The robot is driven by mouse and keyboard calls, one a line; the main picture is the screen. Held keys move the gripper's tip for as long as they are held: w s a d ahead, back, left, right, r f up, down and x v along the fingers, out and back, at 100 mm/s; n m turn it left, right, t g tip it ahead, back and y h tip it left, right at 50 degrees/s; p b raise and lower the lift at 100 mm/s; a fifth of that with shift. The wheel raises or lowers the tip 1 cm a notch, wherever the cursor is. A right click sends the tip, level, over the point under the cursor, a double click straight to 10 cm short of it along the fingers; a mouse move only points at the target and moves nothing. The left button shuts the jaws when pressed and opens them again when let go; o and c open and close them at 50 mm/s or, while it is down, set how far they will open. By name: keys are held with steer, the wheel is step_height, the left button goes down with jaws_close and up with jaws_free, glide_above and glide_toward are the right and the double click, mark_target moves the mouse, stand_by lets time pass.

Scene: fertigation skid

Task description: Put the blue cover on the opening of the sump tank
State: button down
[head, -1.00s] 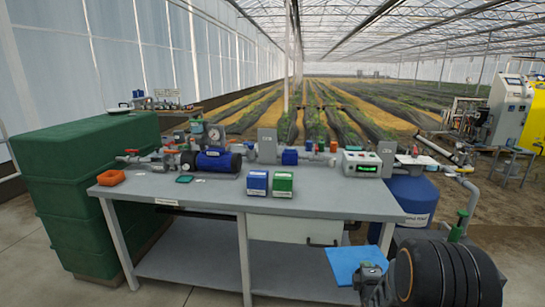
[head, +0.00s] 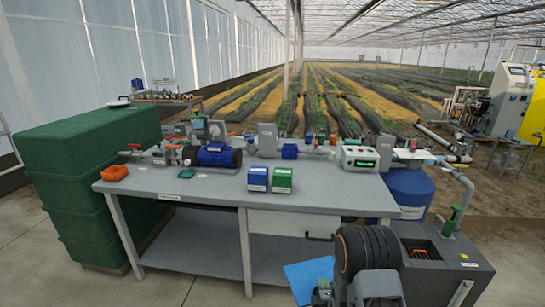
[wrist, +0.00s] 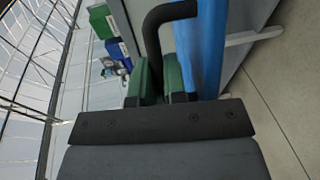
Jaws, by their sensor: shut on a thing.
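The blue cover (head: 308,277) is a flat sheet low in the head view, in front of the bench. In the wrist view it is a blue slab seen edge-on (wrist: 198,45), with a bent black handle (wrist: 155,40) on it. My gripper (wrist: 160,80) has green fingers shut on this handle; in the head view the gripper (head: 322,290) is partly hidden by my arm. The sump tank (head: 468,272) is a grey box at the right, its dark rectangular opening (head: 425,254) uncovered, with orange inside. The cover is left of the tank, apart from it.
The grey bench (head: 200,192) carries pumps, valves and two small boxes, blue (head: 258,178) and green (head: 282,180). A green-handled valve and pipe (head: 452,222) rise at the sump tank's back. A blue barrel (head: 410,190) stands behind it. The floor at left is clear.

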step_height(320, 180, up, 12)
steer(key=s+p, duration=0.3)
steer(key=p, duration=0.6)
steer(key=s+f, duration=0.4)
steer(key=f, duration=0.3)
steer(key=shift+s+f, duration=0.2)
steer(key=shift+f, duration=0.1)
